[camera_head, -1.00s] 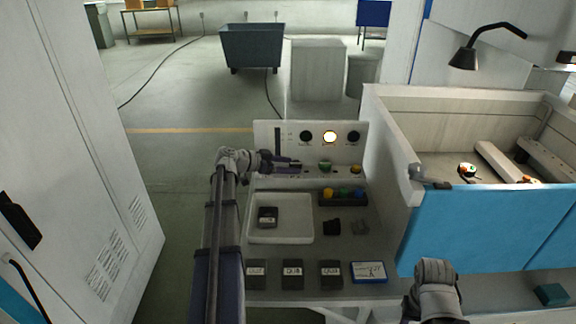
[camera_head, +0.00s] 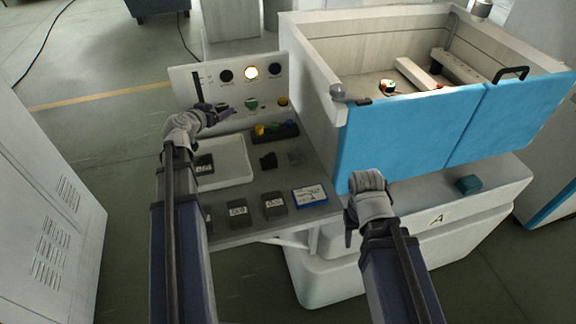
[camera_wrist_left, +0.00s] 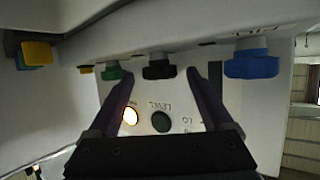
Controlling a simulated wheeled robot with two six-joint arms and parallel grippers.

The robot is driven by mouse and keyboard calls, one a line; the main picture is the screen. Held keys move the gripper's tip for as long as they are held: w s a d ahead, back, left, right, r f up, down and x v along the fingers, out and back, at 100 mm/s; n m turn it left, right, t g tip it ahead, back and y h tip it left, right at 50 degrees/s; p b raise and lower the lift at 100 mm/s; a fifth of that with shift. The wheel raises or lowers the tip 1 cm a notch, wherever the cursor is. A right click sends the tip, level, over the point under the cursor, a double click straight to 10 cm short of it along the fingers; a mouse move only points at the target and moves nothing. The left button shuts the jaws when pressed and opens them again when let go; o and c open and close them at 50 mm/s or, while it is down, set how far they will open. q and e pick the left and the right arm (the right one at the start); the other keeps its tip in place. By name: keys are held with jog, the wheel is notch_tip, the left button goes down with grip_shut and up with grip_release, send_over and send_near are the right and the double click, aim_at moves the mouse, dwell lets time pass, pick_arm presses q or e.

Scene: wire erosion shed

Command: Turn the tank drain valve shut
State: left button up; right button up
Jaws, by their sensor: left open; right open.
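The white tank (camera_head: 318,75) with blue doors (camera_head: 410,135) stands right of a small bench. I cannot tell which knob is the drain valve. A white control panel (camera_head: 182,78) carries a green knob (camera_head: 251,104) and a yellow knob (camera_head: 283,101). My left gripper (camera_head: 224,107) is open in front of the panel. In the left wrist view, its fingers (camera_wrist_left: 160,74) frame a black knob (camera_wrist_left: 158,68), with a green knob (camera_wrist_left: 113,72) and a blue knob (camera_wrist_left: 251,64) to either side. My right gripper (camera_head: 350,232) hangs before the tank front, fingers partly hidden.
A white tray (camera_head: 232,160), a rack of coloured parts (camera_head: 285,132) and several dark labelled blocks (camera_head: 238,212) lie on the bench. A blue-edged card (camera_head: 309,196) is at its front. A teal block (camera_head: 468,184) sits on the tank ledge. A grey cabinet (camera_head: 45,215) is left.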

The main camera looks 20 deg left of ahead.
pick_arm(q)
jog(key=shift+d+n+g+y, duration=0.15)
jog(key=shift+d+n+y, duration=0.1)
jog(key=shift+n+y, duration=0.55)
jog(key=shift+d+n+g+y, duration=0.2)
jog(key=shift+n+y, duration=0.4)
jog(key=shift+y, duration=0.3)
jog(key=shift+w+d+n+y, duration=0.1)
jog(key=shift+n+y, duration=0.5)
jog(key=shift+w+d+n+g+y, duration=0.15)
jog(key=shift+n+g+y, duration=0.15)
jog(key=shift+n+y, duration=0.25)
jog(key=shift+d+n+g+y, duration=0.1)
jog(key=shift+n+g+y, duration=0.15)
jog(key=shift+n+y, duration=0.25)
